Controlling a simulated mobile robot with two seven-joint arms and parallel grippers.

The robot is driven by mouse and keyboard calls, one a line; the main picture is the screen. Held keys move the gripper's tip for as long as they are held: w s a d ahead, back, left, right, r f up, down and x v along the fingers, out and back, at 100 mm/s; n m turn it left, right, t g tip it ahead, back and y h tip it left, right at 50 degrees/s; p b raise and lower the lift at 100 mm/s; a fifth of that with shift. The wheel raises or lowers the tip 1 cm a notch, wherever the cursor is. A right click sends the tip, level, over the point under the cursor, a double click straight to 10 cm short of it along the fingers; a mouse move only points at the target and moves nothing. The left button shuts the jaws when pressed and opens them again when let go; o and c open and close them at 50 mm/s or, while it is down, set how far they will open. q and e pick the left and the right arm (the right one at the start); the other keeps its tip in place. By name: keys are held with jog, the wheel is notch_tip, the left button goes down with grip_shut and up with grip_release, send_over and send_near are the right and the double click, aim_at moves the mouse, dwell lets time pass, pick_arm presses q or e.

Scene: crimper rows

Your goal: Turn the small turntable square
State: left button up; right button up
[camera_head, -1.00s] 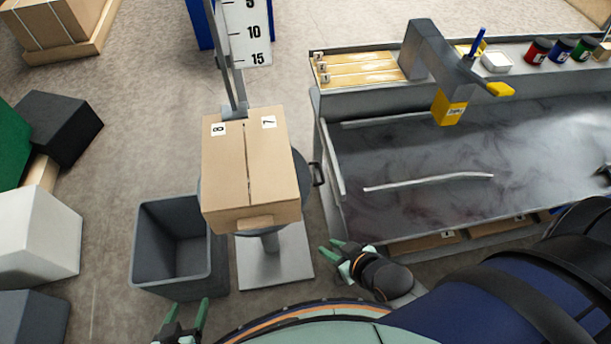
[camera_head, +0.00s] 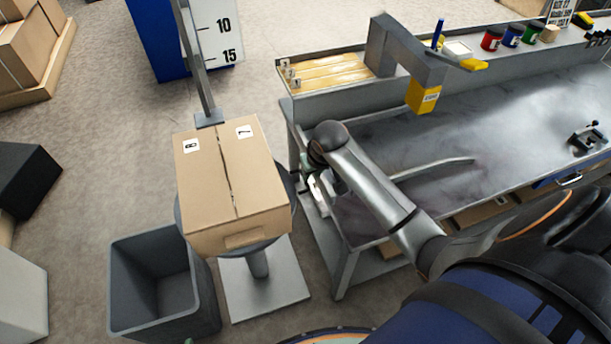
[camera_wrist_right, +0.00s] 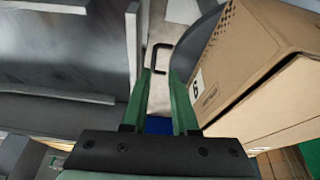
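The small turntable (camera_head: 291,187) is a round grey disc on a short post, mostly hidden under a cardboard box (camera_head: 208,205). The box carries labels 8 and 7 on top and sits slightly skewed. In the right wrist view the turntable (camera_wrist_right: 203,42) has a black bracket handle (camera_wrist_right: 157,57) at its edge. My right gripper (camera_head: 312,176) is between the turntable and the bench. Its green fingers (camera_wrist_right: 162,78) are apart with nothing between them, just short of the handle in that view. Only a green speck of my left gripper shows at the bottom edge.
A grey open bin (camera_head: 150,245) stands left of the turntable's base plate (camera_head: 285,290). The workbench (camera_head: 450,140) is close on the right, leaving a narrow gap.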

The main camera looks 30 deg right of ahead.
aim_at(306, 183)
jog(key=shift+m, duration=0.4)
jog(key=w+f+b, duration=0.1)
jog(key=w+f, duration=0.1)
jog(key=f, duration=0.1)
jog(key=w+d+f+b, duration=0.1)
jog(key=w+f, duration=0.1)
jog(key=f, duration=0.1)
jog(key=w+d+f+b, duration=0.1)
jog(key=w+f+b, duration=0.1)
jog(key=f, duration=0.1)
jog(key=shift+d, duration=0.15)
jog(key=shift+x, duration=0.85)
pick_arm(q)
jog(key=f, duration=0.1)
jog(key=d, duration=0.1)
jog(key=f, duration=0.1)
jog(key=shift+w+d+f, duration=0.15)
jog(key=shift+w+f, duration=0.2)
pick_arm(e)
jog(key=shift+w, duration=0.15)
pick_arm(q)
jog(key=shift+s+f, duration=0.1)
jog(key=shift+s, duration=0.05)
pick_arm(e)
jog(key=shift+c, duration=0.3)
